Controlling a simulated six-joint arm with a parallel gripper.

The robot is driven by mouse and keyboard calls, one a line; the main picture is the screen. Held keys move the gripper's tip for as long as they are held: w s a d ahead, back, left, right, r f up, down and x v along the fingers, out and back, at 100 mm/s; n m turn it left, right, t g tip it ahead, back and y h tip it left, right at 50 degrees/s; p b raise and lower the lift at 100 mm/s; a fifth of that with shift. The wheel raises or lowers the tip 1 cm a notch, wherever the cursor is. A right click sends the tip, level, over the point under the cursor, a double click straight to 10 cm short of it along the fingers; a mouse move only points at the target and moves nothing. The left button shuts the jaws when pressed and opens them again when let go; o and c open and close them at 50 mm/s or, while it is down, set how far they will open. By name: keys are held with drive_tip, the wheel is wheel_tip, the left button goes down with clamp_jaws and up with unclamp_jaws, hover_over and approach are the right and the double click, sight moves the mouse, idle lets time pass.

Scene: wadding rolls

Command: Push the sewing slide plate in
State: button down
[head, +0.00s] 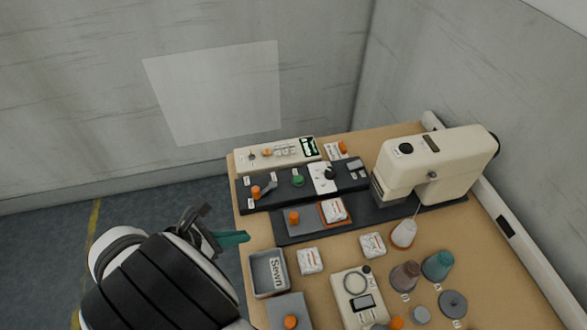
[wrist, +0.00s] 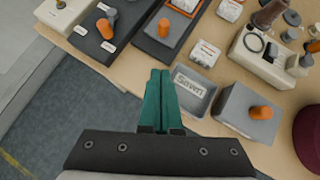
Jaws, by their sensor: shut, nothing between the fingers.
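The slide plate (head: 306,226) is a grey plate with an upright orange knob (head: 293,217). It lies on the long dark base (head: 360,217) left of the cream sewing machine (head: 440,160), apart from the machine's head. A white packet (head: 334,211) on a rust-coloured square rests at its right end. My gripper (head: 240,238) has teal fingers, shut and empty, at the table's left edge. In the wrist view the fingertips (wrist: 159,74) point toward the knob, apart from it.
A grey tray marked "Sewn" (head: 269,289) and a grey block with an orange knob (head: 290,310) stand near the left edge. A dark control strip (head: 275,202) lies behind the plate. White packets (head: 310,261), a cream device (head: 350,287) and thread cones (head: 405,275) crowd the front.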

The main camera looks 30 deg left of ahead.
sight(340, 213)
drive_tip(key=x, duration=0.9)
drive_tip(key=shift+d, duration=0.25)
drive_tip(key=w, duration=0.1)
drive_tip(key=w+d, duration=0.1)
drive_tip(key=w, duration=0.1)
drive_tip(key=shift+w, duration=0.2)
drive_tip(key=shift+w+d, duration=0.15)
drive_tip(key=shift+w, duration=0.15)
drive_tip(key=w+d, duration=1)
drive_tip(key=shift+w+d, duration=0.3)
